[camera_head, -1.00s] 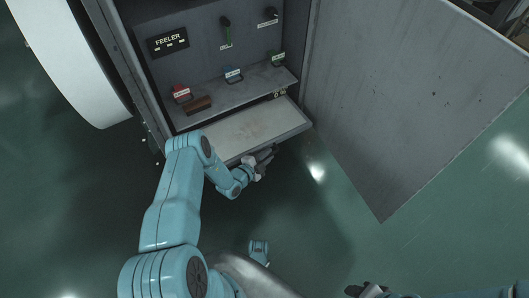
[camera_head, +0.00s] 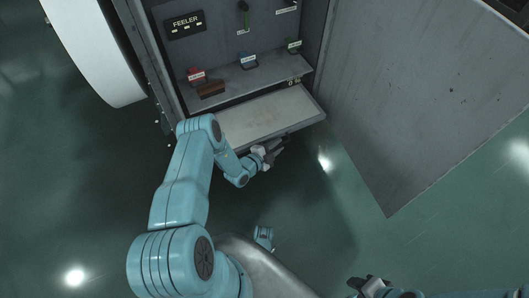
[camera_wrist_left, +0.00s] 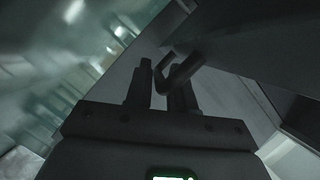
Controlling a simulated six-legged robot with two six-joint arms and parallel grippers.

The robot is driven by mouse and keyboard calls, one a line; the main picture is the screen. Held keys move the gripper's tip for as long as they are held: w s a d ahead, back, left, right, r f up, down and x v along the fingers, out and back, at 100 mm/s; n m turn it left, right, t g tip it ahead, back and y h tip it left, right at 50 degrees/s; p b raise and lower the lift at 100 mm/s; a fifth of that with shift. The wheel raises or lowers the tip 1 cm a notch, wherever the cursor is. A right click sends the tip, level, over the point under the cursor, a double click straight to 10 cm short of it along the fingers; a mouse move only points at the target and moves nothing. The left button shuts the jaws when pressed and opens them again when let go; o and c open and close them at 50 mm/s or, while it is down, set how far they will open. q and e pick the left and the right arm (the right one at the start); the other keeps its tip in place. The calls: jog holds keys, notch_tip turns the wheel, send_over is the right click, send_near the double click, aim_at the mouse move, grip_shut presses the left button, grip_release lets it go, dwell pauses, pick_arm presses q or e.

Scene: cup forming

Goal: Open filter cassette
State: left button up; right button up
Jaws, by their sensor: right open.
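A pale flat tray or drawer (camera_head: 262,118) sticks out of the open grey cabinet below its shelf; no label on it says filter cassette. My left gripper (camera_head: 274,154) is at the tray's front edge, near its middle. In the left wrist view, the left gripper's fingers (camera_wrist_left: 163,88) are beside a dark bent bar (camera_wrist_left: 184,70), likely a handle. The bar overlaps the fingers, so I cannot tell whether they hold it. My right gripper (camera_head: 369,286) is open and empty at the bottom edge, far from the cabinet.
The shelf (camera_head: 235,80) above holds red (camera_head: 196,76), blue (camera_head: 249,62) and green (camera_head: 294,47) tagged items and a brown block (camera_head: 211,88). A FEELER sign (camera_head: 185,24) is on the back wall. The big open door (camera_head: 410,90) bounds the right. Green floor in front is clear.

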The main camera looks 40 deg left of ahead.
pick_arm(q)
jog(key=p+v, duration=0.4)
jog(key=v, duration=1.1)
jog(key=shift+s+d+r, duration=0.1)
